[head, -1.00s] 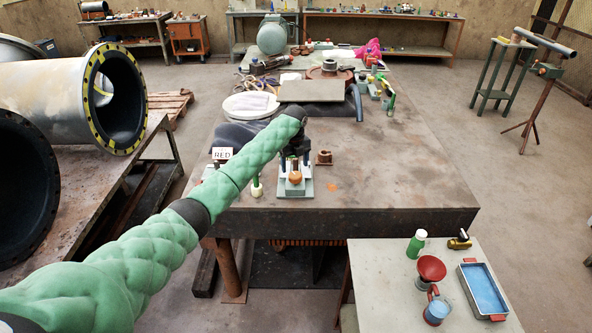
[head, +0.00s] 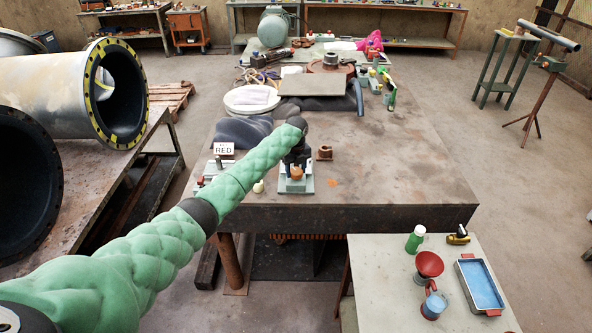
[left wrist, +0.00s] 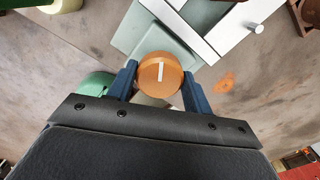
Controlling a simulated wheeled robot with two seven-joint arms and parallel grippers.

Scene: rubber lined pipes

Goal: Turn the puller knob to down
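The puller knob (left wrist: 160,76) is a round orange knob with a white line on top. In the left wrist view the line runs nearly straight up the picture. In the head view the knob (head: 297,173) sits at the front of the grey-green puller base (head: 296,187), near the table's front edge. My left gripper (left wrist: 160,72) is over the knob, with its blue fingers on either side of it. The fingers look open, with little room at the sides; contact is hard to tell. My right gripper is not in view.
A white bar frame (left wrist: 213,32) lies beside the knob in the left wrist view. The table's right side is clear.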

